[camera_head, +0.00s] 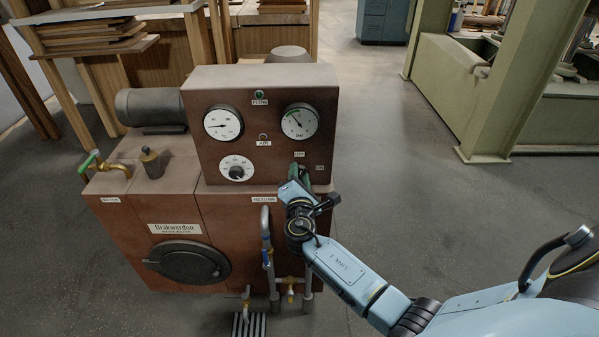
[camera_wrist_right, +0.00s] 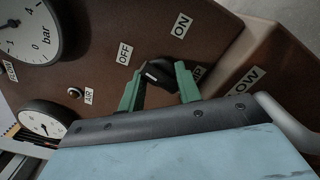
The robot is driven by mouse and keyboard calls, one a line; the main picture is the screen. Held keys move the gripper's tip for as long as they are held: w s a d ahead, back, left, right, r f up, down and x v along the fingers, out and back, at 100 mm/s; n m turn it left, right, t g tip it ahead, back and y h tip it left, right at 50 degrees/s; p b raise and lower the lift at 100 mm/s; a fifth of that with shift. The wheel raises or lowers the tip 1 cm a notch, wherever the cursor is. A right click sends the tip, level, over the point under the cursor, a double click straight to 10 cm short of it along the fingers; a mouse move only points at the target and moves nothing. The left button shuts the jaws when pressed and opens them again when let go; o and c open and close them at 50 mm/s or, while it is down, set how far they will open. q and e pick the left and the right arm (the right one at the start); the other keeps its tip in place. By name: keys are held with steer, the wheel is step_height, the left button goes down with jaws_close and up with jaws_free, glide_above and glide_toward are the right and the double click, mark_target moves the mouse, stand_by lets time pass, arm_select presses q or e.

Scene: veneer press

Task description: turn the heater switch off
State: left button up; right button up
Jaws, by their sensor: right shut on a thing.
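The heater switch is a black knob (camera_wrist_right: 158,72) on the brown front panel, seen in the right wrist view. An OFF label (camera_wrist_right: 124,53) and an ON label (camera_wrist_right: 182,25) sit around it. A small pale mark shows on the knob's left part; which label it points to is not clear. My right gripper (camera_wrist_right: 160,78) has its green fingers on either side of the knob and is shut on it. In the head view, my right gripper (camera_head: 307,172) is at the panel's lower right corner and hides the knob. My left gripper is not in view.
The panel also carries two gauges (camera_head: 223,123) (camera_head: 299,121), a dial (camera_head: 236,168) and a green FLOW lamp (camera_head: 259,94). A vertical pipe (camera_head: 266,240) with valves runs beside my right forearm. Open floor (camera_head: 420,210) lies to the right, before a green press frame (camera_head: 480,95).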

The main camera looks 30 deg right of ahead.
mark_target(300, 176)
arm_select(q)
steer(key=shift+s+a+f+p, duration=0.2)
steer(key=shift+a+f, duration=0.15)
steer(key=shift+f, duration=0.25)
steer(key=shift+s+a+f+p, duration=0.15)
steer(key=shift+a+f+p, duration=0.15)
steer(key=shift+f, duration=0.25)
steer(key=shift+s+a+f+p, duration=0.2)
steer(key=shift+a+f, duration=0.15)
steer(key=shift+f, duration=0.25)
arm_select(e)
steer(key=shift+n, duration=1.5)
steer(key=shift+f, duration=0.1)
steer(key=o, duration=1)
steer(key=shift+c, duration=0.2)
steer(key=shift+s, duration=0.1)
steer(key=p+v, duration=0.1)
steer(key=v, duration=0.4)
steer(key=shift+s, duration=0.15)
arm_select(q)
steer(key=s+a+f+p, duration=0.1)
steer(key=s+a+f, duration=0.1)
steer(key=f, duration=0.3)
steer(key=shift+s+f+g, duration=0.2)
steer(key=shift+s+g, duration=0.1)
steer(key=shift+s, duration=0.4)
arm_select(e)
steer(key=v, duration=0.8)
